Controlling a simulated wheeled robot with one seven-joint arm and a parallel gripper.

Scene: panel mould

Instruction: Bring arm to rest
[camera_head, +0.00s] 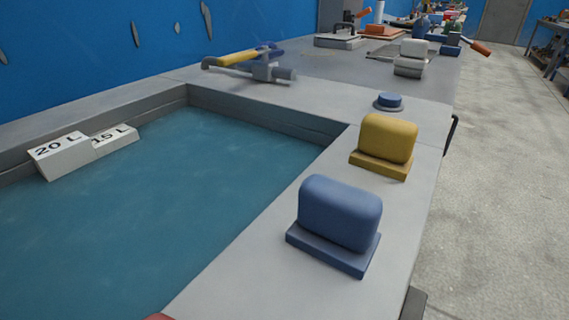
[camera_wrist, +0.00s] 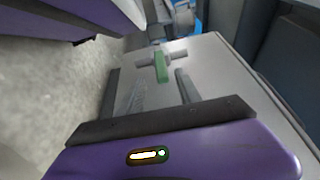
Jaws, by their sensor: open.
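My gripper (camera_wrist: 150,86) shows in the wrist view, with its purple body across the bottom and its fingers pointing up the picture. It is open, and I see nothing held between the fingers. A green-handled grey fitting (camera_wrist: 161,66) on a grey surface lies beyond the fingertips. I cannot tell how far it is from them. My gripper does not show in the head view.
The head view shows a grey bench (camera_head: 240,258) around a basin of blue-green water (camera_head: 170,190). Clear floor (camera_head: 510,200) lies to the right.

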